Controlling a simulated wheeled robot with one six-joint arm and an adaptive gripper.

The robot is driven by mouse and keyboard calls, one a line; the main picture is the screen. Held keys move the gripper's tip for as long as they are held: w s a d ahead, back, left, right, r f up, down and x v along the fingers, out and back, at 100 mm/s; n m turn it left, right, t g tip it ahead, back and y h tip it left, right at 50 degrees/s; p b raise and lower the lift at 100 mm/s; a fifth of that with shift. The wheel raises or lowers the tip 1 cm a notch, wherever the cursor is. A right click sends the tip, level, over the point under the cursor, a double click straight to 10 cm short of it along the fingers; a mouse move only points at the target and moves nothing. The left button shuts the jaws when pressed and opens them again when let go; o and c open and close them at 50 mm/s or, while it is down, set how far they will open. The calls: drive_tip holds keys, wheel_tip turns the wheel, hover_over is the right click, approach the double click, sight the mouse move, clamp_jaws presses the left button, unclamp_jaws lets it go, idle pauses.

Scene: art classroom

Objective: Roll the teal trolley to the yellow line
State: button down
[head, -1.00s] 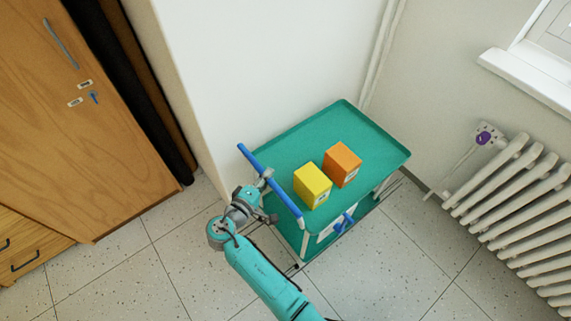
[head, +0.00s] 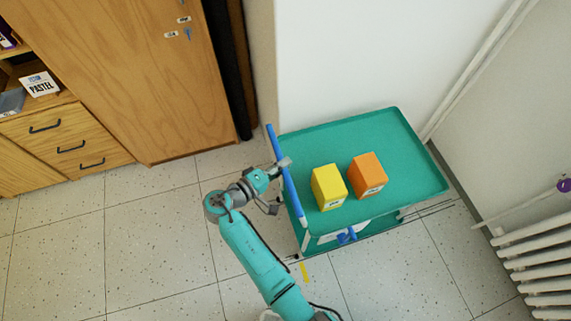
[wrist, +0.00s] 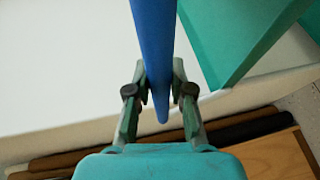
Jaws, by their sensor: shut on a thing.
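The teal trolley (head: 375,132) stands against the white wall in the head view, with a blue handle bar (head: 272,143) along its left edge. The trolley's teal edge also shows at upper right in the wrist view (wrist: 225,45). My gripper (head: 281,184) is shut on the blue handle bar. In the wrist view its two fingers (wrist: 160,95) sit on either side of the bar (wrist: 153,40). A short yellow strip (head: 304,272) shows on the floor just below the trolley's near left corner, beside my arm; I cannot tell how far it extends.
A yellow box (head: 328,187) and an orange box (head: 368,176) stand upright on the trolley top. A wooden cabinet (head: 130,70) and drawers (head: 65,145) are at the left. A radiator (head: 535,255) is at the right. The tiled floor (head: 150,240) at lower left is clear.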

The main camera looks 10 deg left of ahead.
drive_tip(key=c, duration=1)
unclamp_jaws()
drive_tip(key=v, duration=0.7)
drive_tip(key=shift+s+a, duration=0.2)
